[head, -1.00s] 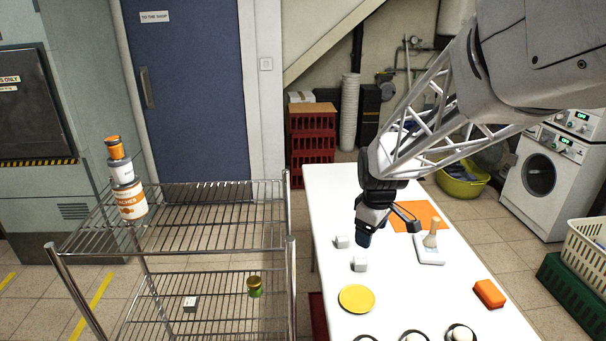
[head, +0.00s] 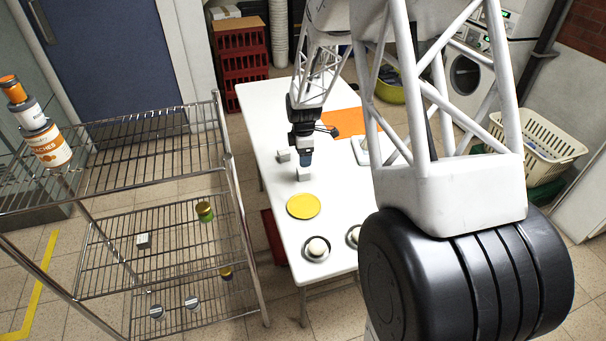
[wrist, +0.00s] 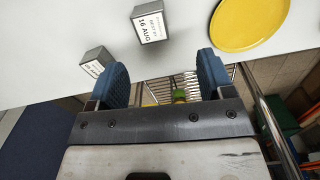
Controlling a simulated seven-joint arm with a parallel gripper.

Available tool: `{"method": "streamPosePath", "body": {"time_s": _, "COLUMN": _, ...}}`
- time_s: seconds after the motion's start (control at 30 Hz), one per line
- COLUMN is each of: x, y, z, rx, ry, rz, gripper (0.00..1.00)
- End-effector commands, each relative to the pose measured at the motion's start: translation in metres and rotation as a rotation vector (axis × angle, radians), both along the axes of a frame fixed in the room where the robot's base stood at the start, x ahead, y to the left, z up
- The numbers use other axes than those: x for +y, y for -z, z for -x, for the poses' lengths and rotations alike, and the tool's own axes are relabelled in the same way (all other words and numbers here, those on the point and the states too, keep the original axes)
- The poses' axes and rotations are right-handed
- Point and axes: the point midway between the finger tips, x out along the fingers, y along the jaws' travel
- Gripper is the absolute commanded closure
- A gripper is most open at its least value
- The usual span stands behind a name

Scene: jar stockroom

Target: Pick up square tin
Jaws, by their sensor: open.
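Two small grey square blocks stand on the white table (head: 262,112), one farther left (head: 283,155) and one nearer (head: 304,174). In the wrist view, one has a white label reading 16 AUG (wrist: 150,24), and the other (wrist: 95,62) has a label too small to read. A similar pale square block (head: 143,241) stands on the middle shelf. I cannot tell which of these is the square tin. My gripper (head: 306,158) is just above the table beside the two blocks. In the wrist view its blue fingers (wrist: 162,78) are open with nothing between them.
A yellow plate (head: 303,206) lies in front of the blocks. An orange mat (head: 343,122) lies behind. My arm hides the table's right side.

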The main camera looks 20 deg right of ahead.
Motion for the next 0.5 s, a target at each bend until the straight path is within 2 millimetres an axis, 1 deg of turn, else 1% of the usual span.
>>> {"method": "streamPosePath", "body": {"time_s": 0.03, "x": -0.001, "y": 0.007, "z": -0.003, "rx": 0.004, "ry": -0.014, "rz": 0.000, "gripper": 0.26}}
{"method": "streamPosePath", "body": {"time_s": 0.17, "x": -0.003, "y": 0.017, "z": -0.008, "rx": 0.007, "ry": -0.043, "rz": 0.000, "gripper": 0.26}}
{"method": "streamPosePath", "body": {"time_s": 0.5, "x": -0.003, "y": 0.019, "z": -0.010, "rx": 0.008, "ry": -0.050, "rz": -0.001, "gripper": 0.26}}
